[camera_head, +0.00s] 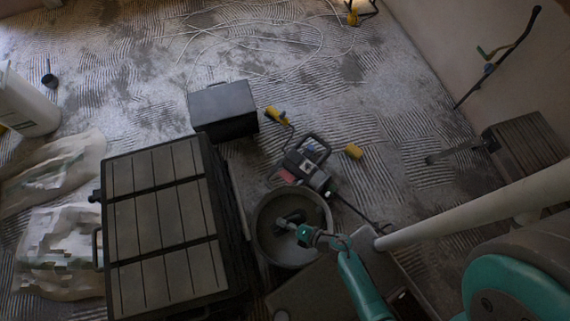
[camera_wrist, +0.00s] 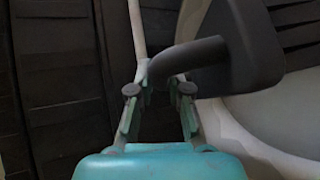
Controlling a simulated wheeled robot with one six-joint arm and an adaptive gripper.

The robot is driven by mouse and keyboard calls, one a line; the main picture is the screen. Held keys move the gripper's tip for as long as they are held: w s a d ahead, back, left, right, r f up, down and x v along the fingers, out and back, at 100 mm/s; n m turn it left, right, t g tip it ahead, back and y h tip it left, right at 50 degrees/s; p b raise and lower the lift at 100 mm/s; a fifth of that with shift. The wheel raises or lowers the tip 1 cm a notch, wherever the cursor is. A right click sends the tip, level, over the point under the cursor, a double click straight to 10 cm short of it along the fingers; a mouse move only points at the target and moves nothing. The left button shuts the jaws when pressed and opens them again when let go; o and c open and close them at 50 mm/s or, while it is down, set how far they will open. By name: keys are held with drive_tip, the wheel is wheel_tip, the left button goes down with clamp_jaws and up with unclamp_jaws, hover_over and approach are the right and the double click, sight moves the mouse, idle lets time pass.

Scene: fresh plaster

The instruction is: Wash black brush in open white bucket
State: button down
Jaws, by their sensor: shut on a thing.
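My gripper (camera_head: 303,233) is shut on the dark handle of the black brush (camera_head: 288,221). In the wrist view my gripper (camera_wrist: 159,92) holds the curved handle between its fingers, and the brush (camera_wrist: 248,45) extends to the right with its block end. The open white bucket (camera_head: 263,242) looks pale grey in the dim light. The brush lies within its round opening in the head view. The bucket (camera_wrist: 270,122) also shows below and right of the brush in the wrist view. I cannot tell how deep the brush is or whether it touches the bucket.
A large black slatted case (camera_head: 160,215) stands close left of the bucket. A smaller black box (camera_head: 222,108) and a power tool (camera_head: 306,160) lie beyond. Another white bucket (camera_head: 28,108) and pale bags (camera_head: 60,240) are at left. White cable (camera_head: 260,45) lies on the floor behind.

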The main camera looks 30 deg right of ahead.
drive_tip(key=shift+r, duration=2.4)
